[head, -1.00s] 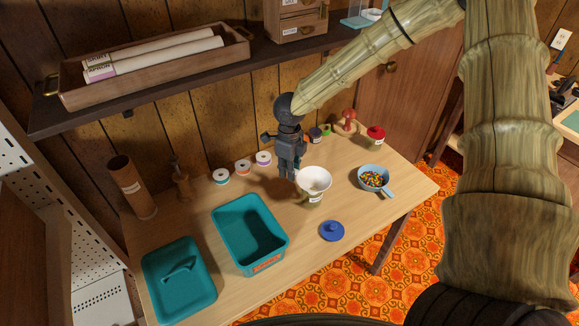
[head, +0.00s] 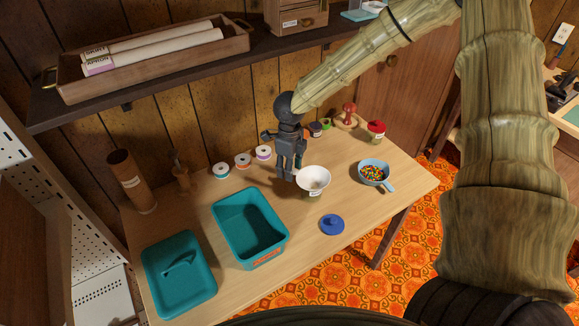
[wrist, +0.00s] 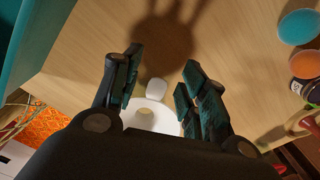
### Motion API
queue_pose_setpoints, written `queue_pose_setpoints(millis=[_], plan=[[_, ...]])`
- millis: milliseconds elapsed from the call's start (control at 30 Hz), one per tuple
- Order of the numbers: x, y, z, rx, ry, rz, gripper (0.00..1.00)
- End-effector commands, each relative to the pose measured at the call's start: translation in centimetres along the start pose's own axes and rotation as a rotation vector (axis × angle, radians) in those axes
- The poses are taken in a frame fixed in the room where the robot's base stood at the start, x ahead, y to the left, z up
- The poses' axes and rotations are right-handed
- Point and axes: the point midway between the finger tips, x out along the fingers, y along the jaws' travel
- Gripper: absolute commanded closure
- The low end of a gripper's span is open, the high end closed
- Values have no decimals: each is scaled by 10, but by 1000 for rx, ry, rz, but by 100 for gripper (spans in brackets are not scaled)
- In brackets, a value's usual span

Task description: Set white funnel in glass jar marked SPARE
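The white funnel (head: 314,178) sits mouth up over the small glass jar (head: 315,193) near the middle of the table. The funnel hides most of the jar; a pale label shows below its rim, too small to read. The spout is hidden. My gripper (head: 287,177) is just left of the funnel with its fingers apart. In the wrist view, my gripper (wrist: 163,78) is open, and the funnel (wrist: 150,118) shows below with its white tab (wrist: 157,88) between the fingers, touching neither visibly.
A blue knobbed lid (head: 332,225) lies in front, and a blue pan of beads (head: 375,174) stands right. Several spools (head: 243,160) line the back. A shelf (head: 200,78) overhangs the wall side.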

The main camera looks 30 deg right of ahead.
Motion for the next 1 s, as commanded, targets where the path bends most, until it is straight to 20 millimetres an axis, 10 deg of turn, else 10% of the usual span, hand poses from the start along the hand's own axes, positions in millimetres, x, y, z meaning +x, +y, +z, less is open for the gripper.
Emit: queue_pose_setpoints(millis=[1000], plan=[[-75,0,0,0,0,1,57]])
